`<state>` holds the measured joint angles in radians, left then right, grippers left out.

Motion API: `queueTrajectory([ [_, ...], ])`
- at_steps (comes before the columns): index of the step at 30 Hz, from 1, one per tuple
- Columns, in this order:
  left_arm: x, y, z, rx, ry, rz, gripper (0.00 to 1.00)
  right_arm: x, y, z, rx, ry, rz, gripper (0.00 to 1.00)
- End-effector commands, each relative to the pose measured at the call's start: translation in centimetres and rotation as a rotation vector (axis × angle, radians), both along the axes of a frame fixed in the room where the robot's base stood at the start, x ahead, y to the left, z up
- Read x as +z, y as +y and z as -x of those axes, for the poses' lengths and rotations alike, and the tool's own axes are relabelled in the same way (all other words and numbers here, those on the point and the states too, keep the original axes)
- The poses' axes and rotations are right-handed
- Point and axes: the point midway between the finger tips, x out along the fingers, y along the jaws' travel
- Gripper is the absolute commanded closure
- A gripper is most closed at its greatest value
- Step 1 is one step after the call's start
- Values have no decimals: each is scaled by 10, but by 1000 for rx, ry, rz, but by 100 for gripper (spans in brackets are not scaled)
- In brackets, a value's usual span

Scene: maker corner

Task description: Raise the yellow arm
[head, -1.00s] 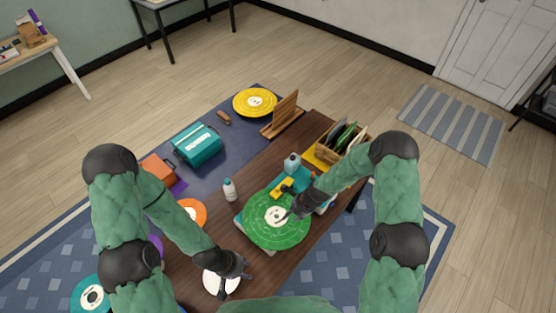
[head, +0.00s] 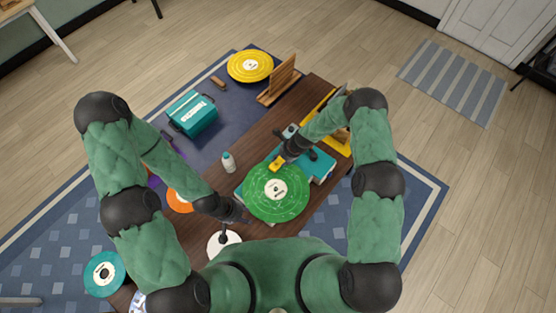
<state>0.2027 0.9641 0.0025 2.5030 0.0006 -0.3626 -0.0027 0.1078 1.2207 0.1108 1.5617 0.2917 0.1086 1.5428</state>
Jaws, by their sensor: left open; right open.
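A green record (head: 276,190) with a pale label lies on the teal record player (head: 320,168) on the wooden table. The yellow arm (head: 277,163) shows at the record's far edge. My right gripper (head: 293,157) is open, close to the yellow arm's right side. I cannot tell whether they touch, and the gripper and forearm hide part of the player. My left gripper (head: 237,228) is open above the table, left of and nearer than the green record, over the edge of a white disc (head: 222,245).
A white bottle (head: 228,162) stands left of the player. An orange record (head: 181,200) lies partly behind my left arm. A teal case (head: 193,114), a yellow record (head: 250,65) and a wooden rack (head: 284,77) are farther back. A teal record (head: 104,273) is at lower left.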

Motion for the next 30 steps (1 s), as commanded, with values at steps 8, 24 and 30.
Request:
queueTrajectory([
  [8,3,0,0,0,0,0,58,-25,10,-4,1,0,0,58],
  [24,4,0,0,0,0,0,58,-31,12,-5,1,0,0,86],
  [30,4,0,0,0,0,0,58,-31,12,-5,1,-1,1,100],
])
